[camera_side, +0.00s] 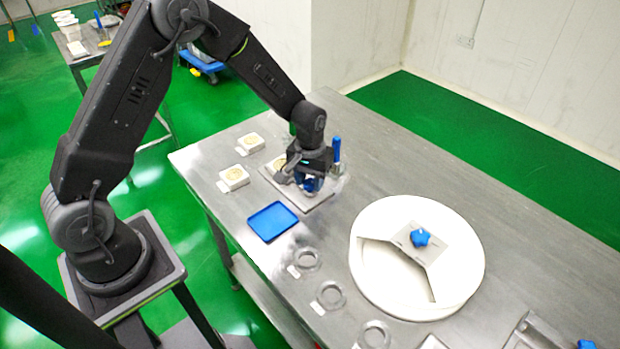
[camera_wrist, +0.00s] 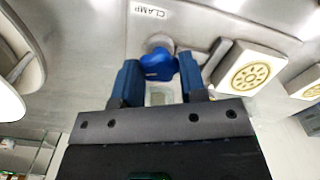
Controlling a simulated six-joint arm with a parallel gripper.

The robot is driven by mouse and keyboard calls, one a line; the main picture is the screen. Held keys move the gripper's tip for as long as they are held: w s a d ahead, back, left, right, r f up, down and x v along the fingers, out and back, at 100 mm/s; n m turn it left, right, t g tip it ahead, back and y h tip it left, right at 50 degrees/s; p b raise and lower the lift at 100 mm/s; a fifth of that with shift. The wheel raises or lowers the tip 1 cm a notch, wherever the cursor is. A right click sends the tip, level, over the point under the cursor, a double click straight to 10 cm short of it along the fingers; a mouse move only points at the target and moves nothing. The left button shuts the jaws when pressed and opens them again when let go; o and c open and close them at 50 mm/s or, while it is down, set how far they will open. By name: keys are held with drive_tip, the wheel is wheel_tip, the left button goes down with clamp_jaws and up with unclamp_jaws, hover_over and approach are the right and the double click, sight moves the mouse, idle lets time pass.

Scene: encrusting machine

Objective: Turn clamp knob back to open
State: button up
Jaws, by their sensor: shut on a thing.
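The clamp knob (camera_wrist: 158,65) is blue and lobed. In the wrist view it sits on a grey post beside a plate marked CLAMP, between the two blue fingers of my gripper (camera_wrist: 157,88). In the side view my gripper (camera_side: 310,186) is low over a grey plate (camera_side: 318,200) on the table, with its fingers around the blue knob. The gripper is shut on the knob; the exact contact is partly hidden in both views. A blue upright handle (camera_side: 337,149) stands just right of the gripper.
A white round drum (camera_side: 390,295) with another blue knob (camera_side: 420,237) stands to the right. A blue tray (camera_side: 273,221) lies in front. White moulds (camera_side: 234,176) lie to the left. Several metal rings (camera_side: 331,295) lie along the front edge of the steel table (camera_side: 380,165).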

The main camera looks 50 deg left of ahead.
sight(310, 182)
drive_tip(key=n, duration=1.3)
idle(0.7)
drive_tip(key=o, duration=0.9)
wheel_tip(310, 182, up, 14)
drive_tip(key=shift+f, duration=0.1)
